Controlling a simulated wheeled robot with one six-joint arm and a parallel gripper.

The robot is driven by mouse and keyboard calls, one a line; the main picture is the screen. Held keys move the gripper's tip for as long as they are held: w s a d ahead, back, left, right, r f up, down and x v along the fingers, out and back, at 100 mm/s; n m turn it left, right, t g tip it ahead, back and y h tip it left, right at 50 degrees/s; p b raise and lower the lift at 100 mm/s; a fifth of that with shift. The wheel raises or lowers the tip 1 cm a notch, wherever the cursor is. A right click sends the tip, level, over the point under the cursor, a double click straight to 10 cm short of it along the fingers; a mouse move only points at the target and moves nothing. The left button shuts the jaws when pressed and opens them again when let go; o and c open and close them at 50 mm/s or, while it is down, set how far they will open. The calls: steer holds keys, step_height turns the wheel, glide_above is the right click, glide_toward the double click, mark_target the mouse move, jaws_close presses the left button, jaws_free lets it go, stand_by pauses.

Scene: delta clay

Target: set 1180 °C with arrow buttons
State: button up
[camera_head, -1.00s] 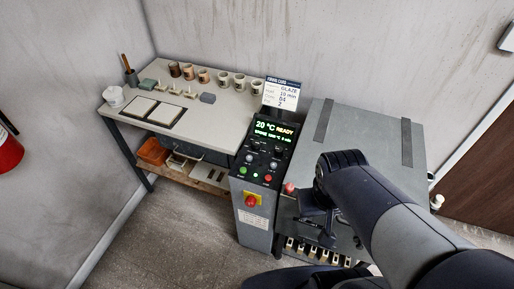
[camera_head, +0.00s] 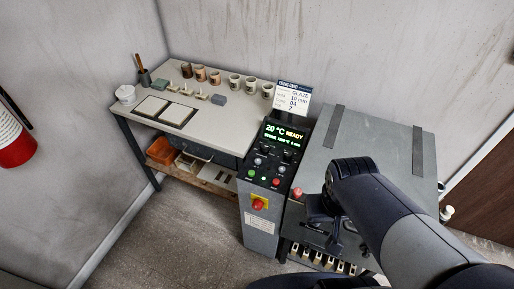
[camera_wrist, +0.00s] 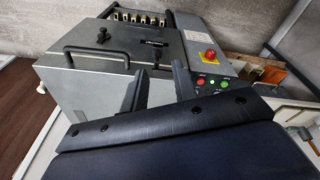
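The control panel (camera_head: 266,165) stands beside the kiln (camera_head: 345,145). Its lit display (camera_head: 284,134) reads 20 °C READY in the head view, with a smaller second line too small to read surely. Below it are small dark buttons with arrow marks I cannot make out, pale round controls, a green button (camera_head: 251,173) and a red button (camera_head: 276,182). My gripper (camera_wrist: 157,80) is open and empty in the wrist view, its two fingers apart in front of the kiln. The panel's green button (camera_wrist: 197,86) shows to their right. No finger touches the panel.
A red emergency stop (camera_head: 258,204) on yellow sits on the cabinet front. A firing card (camera_head: 291,98) stands behind the display. A workbench (camera_head: 225,118) with cups and tiles is at left. A wall bounds the back; floor is clear at front left.

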jaws_close()
stand_by(1.3)
